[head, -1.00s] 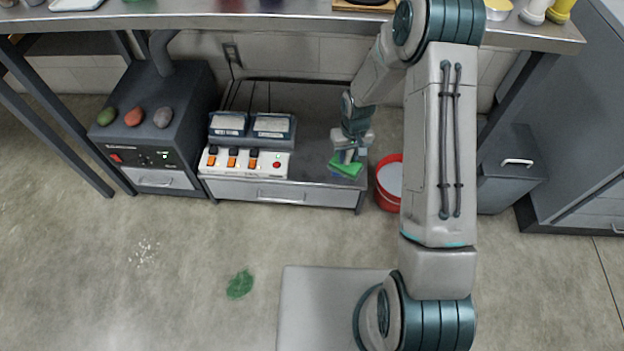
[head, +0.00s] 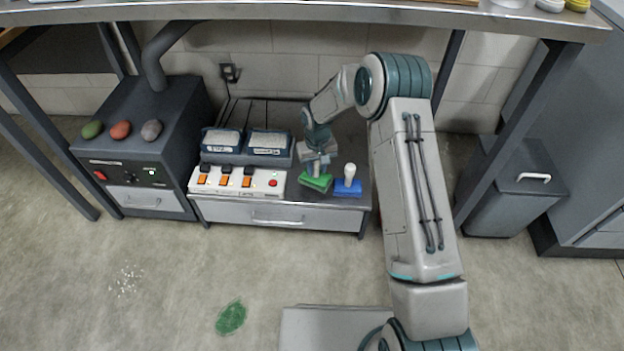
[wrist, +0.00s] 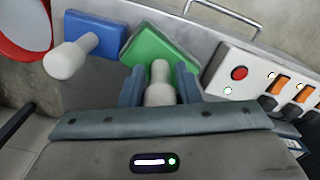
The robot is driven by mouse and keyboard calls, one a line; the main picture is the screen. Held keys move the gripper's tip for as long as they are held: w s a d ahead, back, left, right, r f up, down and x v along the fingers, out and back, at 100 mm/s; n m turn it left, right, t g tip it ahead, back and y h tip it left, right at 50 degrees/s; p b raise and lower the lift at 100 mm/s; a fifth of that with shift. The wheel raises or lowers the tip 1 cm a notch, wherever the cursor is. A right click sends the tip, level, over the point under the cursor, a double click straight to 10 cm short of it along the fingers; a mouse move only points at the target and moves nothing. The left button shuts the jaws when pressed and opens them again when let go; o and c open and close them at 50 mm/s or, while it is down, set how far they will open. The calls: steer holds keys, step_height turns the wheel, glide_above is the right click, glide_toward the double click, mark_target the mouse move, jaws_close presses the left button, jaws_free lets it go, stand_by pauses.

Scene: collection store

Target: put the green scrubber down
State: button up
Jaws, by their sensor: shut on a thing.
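The green scrubber (head: 316,182) is a flat green block with a pale upright handle (wrist: 160,88). My gripper (head: 318,167) is shut on that handle, one finger on each side, as the wrist view (wrist: 160,90) shows. The green block is at or just above the low grey cabinet's top (head: 332,198), between the switch panel and a blue scrubber. I cannot tell whether it touches the top. The blue scrubber (head: 348,187) stands close to its right with its white handle up; in the wrist view it (wrist: 95,37) is at the left.
The white switch panel (head: 237,181) with orange switches and a red button is close on the left. Two grey-topped units (head: 269,143) stand behind it. A red bucket (wrist: 25,28) shows in the wrist view. A steel table (head: 300,12) spans overhead.

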steer(key=shift+w+a+f, duration=0.75)
steer(key=shift+a+f, duration=0.05)
steer(key=shift+a, duration=0.05)
steer(key=shift+f+b, duration=1.15)
steer(key=shift+f, duration=0.7)
steer(key=shift+f, duration=0.15)
steer(key=o, duration=1.1)
